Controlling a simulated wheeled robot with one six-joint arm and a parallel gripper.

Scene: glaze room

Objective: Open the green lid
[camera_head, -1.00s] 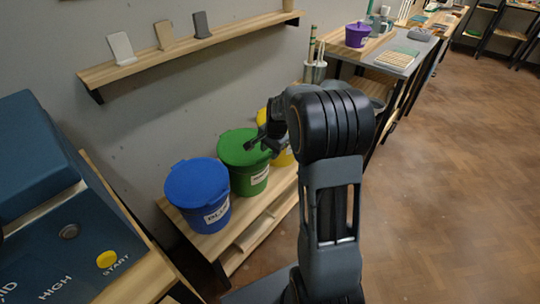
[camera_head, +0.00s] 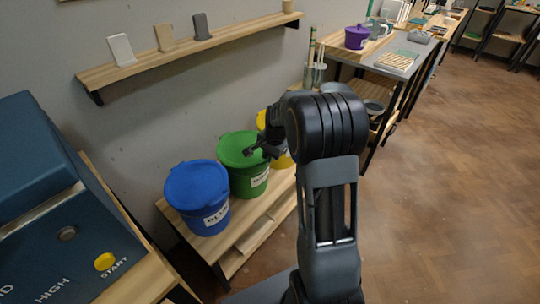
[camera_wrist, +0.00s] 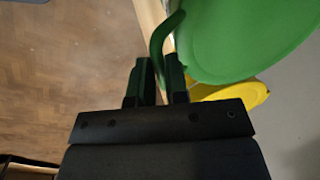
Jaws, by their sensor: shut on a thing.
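The green bucket (camera_head: 249,182) stands between a blue and a yellow bucket on a low wooden bench. Its green lid (camera_head: 237,143) lies on top in the head view; I see no clear gap under it. In the wrist view the lid (camera_wrist: 240,35) fills the upper right, with a curved green tab (camera_wrist: 159,42) at its edge. My gripper (camera_head: 257,152) is at the lid's right front edge. In the wrist view my gripper (camera_wrist: 160,70) is shut on the tab, which runs down between the two fingers. The tab's lower end is hidden between them.
The blue bucket (camera_head: 199,199) is close on the left. The yellow bucket (camera_head: 282,160) is partly hidden behind my arm. A wall shelf (camera_head: 180,48) with small tiles is above. A blue machine (camera_head: 60,240) is at the lower left. The floor (camera_head: 440,190) at right is clear.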

